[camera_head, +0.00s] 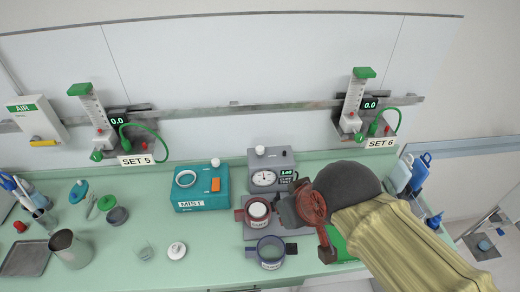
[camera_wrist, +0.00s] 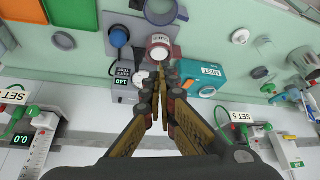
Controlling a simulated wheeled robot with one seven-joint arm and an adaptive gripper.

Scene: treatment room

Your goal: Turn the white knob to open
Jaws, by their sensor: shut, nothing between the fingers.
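Several white knobs show, and I cannot tell which one the task means. A white round top sits in a red ring holder (camera_head: 241,214) beside my gripper; the holder also shows in the wrist view (camera_wrist: 149,54). Small white knobs stand on the teal MIST box (camera_head: 203,203) and the grey gauge box (camera_head: 284,160).
A blue ring holder (camera_head: 270,253) stands in front of the red one. A metal rail (camera_head: 235,106) runs along the wall.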

